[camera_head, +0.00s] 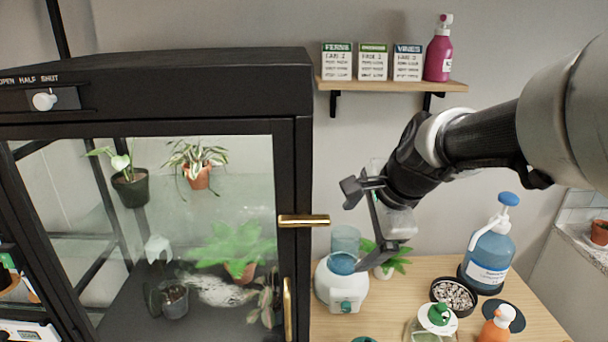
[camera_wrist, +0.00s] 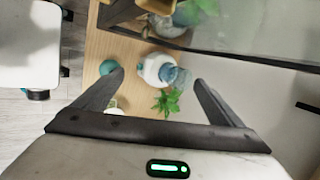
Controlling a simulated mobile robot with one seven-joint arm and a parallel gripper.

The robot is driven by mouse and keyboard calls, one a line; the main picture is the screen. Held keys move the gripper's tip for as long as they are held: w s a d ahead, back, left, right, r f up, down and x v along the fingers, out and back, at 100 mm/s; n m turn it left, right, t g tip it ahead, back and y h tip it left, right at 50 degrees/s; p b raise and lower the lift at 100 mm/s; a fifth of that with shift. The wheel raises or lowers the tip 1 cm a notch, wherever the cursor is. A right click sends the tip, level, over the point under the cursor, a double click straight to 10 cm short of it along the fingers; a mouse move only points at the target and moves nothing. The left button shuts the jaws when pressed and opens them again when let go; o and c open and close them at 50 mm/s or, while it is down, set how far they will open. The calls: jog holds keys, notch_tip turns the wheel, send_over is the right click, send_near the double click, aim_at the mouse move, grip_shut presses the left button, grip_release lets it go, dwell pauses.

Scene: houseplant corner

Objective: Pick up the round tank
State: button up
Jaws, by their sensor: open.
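The round tank (camera_head: 345,249) is a clear bluish cylinder with water low in it. It sits upright on a round white base (camera_head: 341,288) with a teal knob, on the wooden table. My gripper (camera_head: 366,226) is open and empty, close to the tank's upper right in the head view; one finger overlaps the space beside it. In the wrist view the tank (camera_wrist: 177,78) and the white base (camera_wrist: 155,69) show between my open fingers (camera_wrist: 158,80), the tank nearer the right finger. I cannot tell the exact gap.
A black glass cabinet (camera_head: 295,90) with brass handles stands left of the tank. A shelf (camera_head: 390,86) hangs above.

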jog(key=w+d+f+m, duration=0.1)
jog(key=w+f+m, duration=0.4)
jog(key=w+m, duration=0.35)
jog(key=m+h, duration=0.1)
jog(key=m, duration=0.8)
send_near(344, 253)
notch_tip(344, 253, up, 3)
jog(key=w, duration=0.2)
jog(key=shift+t, duration=0.3)
jog(key=shift+d+b+x, duration=0.25)
jog(key=shift+b+x, duration=0.1)
jog(key=shift+x, duration=2.6)
jog(key=shift+d+b+x, duration=0.25)
jog(key=shift+b+x, duration=0.1)
jog(key=shift+x, duration=2.55)
jog(key=shift+d+b+x, duration=0.25)
jog(key=shift+b+x, duration=0.1)
jog(key=shift+x, duration=2.6)
jog(key=shift+f, duration=0.15)
jog(key=shift+c, duration=0.4)
jog(key=c, duration=1.2)
